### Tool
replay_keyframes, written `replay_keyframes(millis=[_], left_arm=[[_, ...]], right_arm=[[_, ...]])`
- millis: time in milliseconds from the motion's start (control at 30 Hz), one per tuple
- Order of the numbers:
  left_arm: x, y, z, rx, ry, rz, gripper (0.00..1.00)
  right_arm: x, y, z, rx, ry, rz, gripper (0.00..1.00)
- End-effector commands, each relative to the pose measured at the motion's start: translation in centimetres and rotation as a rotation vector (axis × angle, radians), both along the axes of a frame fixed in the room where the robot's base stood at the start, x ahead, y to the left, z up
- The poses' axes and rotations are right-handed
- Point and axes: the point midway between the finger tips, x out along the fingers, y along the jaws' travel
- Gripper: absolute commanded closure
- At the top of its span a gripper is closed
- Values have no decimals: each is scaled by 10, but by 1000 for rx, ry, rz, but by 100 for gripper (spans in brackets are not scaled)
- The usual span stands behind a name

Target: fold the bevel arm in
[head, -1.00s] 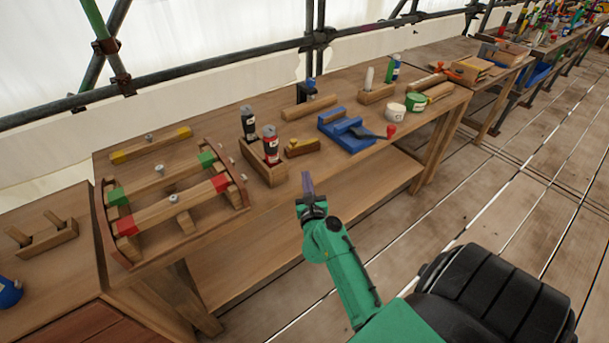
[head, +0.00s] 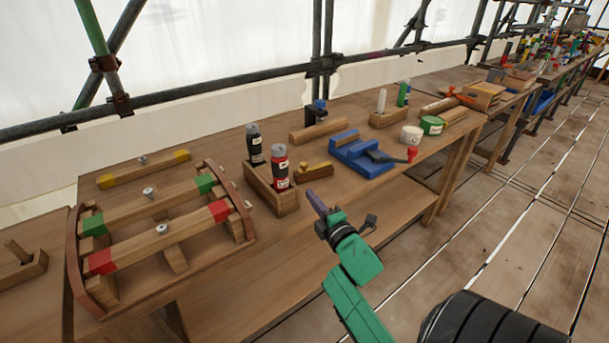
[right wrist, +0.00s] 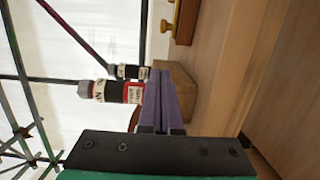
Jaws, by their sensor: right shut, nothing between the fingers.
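A blue fixture (head: 350,148) sits on the bench; its black arm (head: 385,157) sticks out to the right toward the bench's front edge and ends in a red knob (head: 412,154). This looks like the bevel arm. My right gripper (head: 316,203) has purple fingers, shut and empty, by the bench's front edge. It is to the left of and nearer than the blue fixture, apart from the arm. In the right wrist view the shut fingers (right wrist: 158,95) show, but the blue fixture does not. My left gripper is not in view.
A wooden holder (head: 283,203) with black and red bottles stands left of my gripper, near a small brass-knobbed wooden block (head: 314,172). A wooden frame (head: 250,228) with red and green blocks is further left. White and green tubs (head: 432,125) stand beyond the red knob.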

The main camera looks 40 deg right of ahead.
Motion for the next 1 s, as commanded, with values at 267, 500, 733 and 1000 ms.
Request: replay_keyframes(millis=[267,500,733,1000], left_arm=[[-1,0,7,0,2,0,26],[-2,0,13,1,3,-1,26],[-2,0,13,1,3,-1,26],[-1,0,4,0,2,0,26]], right_arm=[[61,-12,2,3,-4,0,100],[89,-40,2,2,-1,1,100],[93,-47,0,5,-2,1,100],[98,-49,-3,8,-6,-26,100]])
